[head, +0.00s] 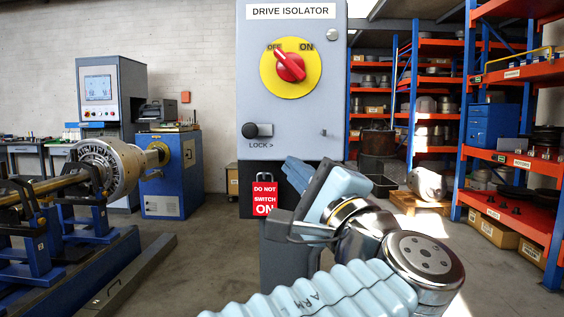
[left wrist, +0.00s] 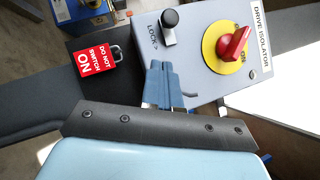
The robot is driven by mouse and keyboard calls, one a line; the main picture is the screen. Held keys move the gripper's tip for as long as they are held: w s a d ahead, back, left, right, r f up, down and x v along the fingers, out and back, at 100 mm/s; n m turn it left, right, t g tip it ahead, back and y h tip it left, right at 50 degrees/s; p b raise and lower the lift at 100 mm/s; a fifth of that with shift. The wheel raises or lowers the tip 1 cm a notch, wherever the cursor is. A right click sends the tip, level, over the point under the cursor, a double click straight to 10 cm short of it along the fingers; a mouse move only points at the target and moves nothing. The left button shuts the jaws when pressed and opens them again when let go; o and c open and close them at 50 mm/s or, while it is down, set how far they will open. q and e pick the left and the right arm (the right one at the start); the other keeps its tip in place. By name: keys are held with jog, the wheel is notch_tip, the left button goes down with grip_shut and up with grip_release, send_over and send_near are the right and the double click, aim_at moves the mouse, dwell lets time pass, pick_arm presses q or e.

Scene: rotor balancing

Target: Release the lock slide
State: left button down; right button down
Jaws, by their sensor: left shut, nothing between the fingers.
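The grey drive isolator box (head: 304,120) carries a yellow disc with a red rotary handle (head: 289,66), turned toward OFF. Below it at left is the lock slide's black knob (head: 251,130), above the label "LOCK >". The knob also shows in the left wrist view (left wrist: 169,18). A red "DO NOT SWITCH ON" padlock (head: 265,199) hangs below the box. My left gripper (head: 296,172) is shut and empty, low and right of the knob in the head view. In the left wrist view its blue fingertips (left wrist: 163,72) lie together, apart from the knob. My right gripper is out of view.
A rotor (head: 105,170) rests on a blue balancing machine at left. Blue and orange shelving (head: 510,140) stands at right. The isolator's dark pedestal (head: 250,180) is behind my left gripper.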

pick_arm(q)
jog(key=v, duration=0.6)
jog(key=shift+d+r, duration=0.1)
jog(key=shift+r, duration=0.05)
jog(key=shift+w, duration=0.1)
